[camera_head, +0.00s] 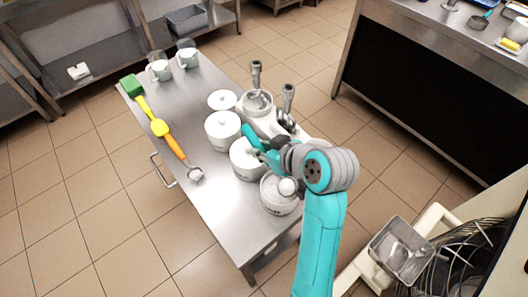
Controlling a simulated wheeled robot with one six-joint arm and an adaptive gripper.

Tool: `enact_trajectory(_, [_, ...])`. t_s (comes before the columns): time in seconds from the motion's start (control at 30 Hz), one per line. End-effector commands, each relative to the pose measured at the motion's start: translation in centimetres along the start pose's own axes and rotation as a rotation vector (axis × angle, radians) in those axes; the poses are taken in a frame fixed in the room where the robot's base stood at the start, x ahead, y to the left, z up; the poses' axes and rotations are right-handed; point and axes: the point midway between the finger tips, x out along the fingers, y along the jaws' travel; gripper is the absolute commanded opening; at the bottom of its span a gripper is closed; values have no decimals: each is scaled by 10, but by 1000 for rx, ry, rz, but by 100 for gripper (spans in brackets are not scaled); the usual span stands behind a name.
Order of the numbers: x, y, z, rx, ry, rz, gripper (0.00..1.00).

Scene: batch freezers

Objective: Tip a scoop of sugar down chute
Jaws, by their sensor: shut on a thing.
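My gripper (262,147) is above the white canisters on the steel table, at the end of my teal arm. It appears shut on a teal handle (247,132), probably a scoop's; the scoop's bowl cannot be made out. A white canister (270,208) at the near end looks open with pale contents, partly hidden by my wrist. Another white canister (241,172) is just below my gripper. Which one holds sugar cannot be told. A steel, open-topped chute (396,252) is at lower right, beside a dark wire guard (462,262), well apart from my gripper.
A dark counter (420,95) is at right, with tiled floor between.

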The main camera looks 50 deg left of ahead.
Motion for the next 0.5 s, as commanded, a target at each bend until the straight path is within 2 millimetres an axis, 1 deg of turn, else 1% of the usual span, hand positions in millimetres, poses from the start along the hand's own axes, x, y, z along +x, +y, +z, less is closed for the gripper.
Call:
enact_trajectory(0.3, [-11, 0, -17, -1, 2, 1, 0])
enact_trajectory(0.5, [-4, 0, -28, -3, -169, -1, 0])
